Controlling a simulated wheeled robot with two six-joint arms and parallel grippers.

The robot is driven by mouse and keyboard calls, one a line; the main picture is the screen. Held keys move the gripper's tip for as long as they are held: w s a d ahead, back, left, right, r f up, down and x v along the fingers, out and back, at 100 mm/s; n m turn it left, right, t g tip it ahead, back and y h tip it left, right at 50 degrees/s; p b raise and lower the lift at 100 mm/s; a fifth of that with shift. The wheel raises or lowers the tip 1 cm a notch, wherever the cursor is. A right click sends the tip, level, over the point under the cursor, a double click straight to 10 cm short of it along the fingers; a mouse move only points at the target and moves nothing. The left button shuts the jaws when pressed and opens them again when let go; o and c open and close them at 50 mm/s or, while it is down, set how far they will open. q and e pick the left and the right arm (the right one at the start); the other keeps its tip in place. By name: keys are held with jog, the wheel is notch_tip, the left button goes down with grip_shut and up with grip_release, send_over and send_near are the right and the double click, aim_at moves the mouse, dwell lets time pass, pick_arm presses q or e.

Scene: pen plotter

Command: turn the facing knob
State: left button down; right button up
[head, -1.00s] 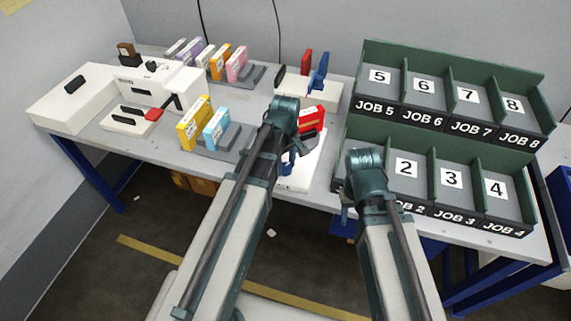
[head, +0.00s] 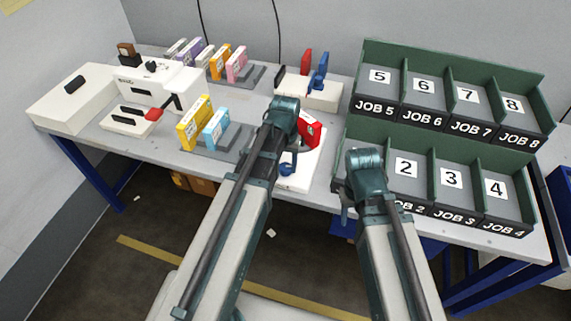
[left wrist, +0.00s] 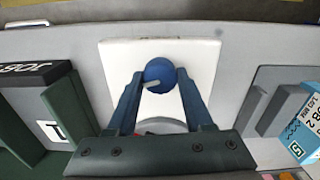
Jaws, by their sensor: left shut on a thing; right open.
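The facing knob is a round blue knob (left wrist: 159,70) with a pale pointer mark, on a white plate (left wrist: 205,55). In the head view the blue knob (head: 287,168) shows just below my left wrist, on the white base (head: 300,181) at the table's front edge. My left gripper (left wrist: 162,78) is shut on the knob, one blue finger on each side of it. In the head view its fingers are mostly hidden by my arm. My right gripper (head: 348,207) hangs in front of the lower job bins, apart from the knob; its fingers are barely visible.
A red block (head: 309,130) stands just behind the knob. Yellow (head: 194,124) and light blue (head: 216,127) boxes stand to the left on a grey holder. Green job bins (head: 440,185) fill the right side. A white machine (head: 160,78) stands at the back left.

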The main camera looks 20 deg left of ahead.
aim_at(286, 167)
pick_arm(q)
jog(key=shift+m, duration=1.5)
jog(key=shift+c, duration=1.5)
grip_release()
jog(key=shift+r, duration=0.1)
notch_tip(286, 167, up, 14)
jog(key=p, duration=1.4)
jog(key=shift+f, duration=0.25)
jog(key=s+d+m+y, duration=0.1)
jog(key=s+d, duration=0.9)
jog(key=s, duration=0.3)
jog(key=shift+d, duration=0.3)
